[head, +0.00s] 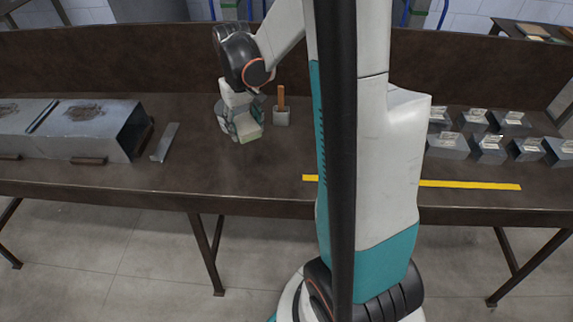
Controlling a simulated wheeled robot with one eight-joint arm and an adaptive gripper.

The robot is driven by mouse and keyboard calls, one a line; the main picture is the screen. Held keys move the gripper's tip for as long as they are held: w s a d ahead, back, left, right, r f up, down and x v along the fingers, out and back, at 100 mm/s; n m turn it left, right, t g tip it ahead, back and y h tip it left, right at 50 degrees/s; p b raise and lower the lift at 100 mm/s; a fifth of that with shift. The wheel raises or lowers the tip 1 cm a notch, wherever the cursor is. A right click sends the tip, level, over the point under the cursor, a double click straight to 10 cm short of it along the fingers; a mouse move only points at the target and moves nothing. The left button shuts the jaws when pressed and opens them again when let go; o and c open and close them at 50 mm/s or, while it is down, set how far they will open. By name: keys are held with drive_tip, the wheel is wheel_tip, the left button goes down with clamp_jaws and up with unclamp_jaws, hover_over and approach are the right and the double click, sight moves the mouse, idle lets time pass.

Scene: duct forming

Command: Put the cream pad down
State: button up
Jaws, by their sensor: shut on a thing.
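My gripper (244,131) is above the brown workbench (230,176), left of the picture's middle, and points down. It is shut on a small pale piece, which looks like the cream pad (249,121). The fingers hide part of the pad. A greenish edge shows at the low end of the gripper. I cannot tell whether the pad touches the bench top.
A small grey cup (281,117) with a wooden handle stands just right of my gripper. A grey metal duct (92,130) and a loose metal strip (165,142) lie to the left. Several metal pieces (488,148) stand at the right, behind a yellow strip (468,185).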

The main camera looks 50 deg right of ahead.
drive_tip(key=r+m, duration=0.1)
drive_tip(key=m, duration=0.1)
hover_over(285, 167)
wheel_tip(285, 167, down, 20)
drive_tip(key=b, duration=0.7)
drive_tip(key=shift+s+r, duration=0.1)
drive_tip(key=shift+r, duration=0.1)
drive_tip(key=shift+f+b, duration=0.25)
drive_tip(key=shift+b, duration=0.05)
drive_tip(key=o, duration=1)
drive_tip(key=shift+c, duration=0.2)
drive_tip(key=shift+o, duration=1.3)
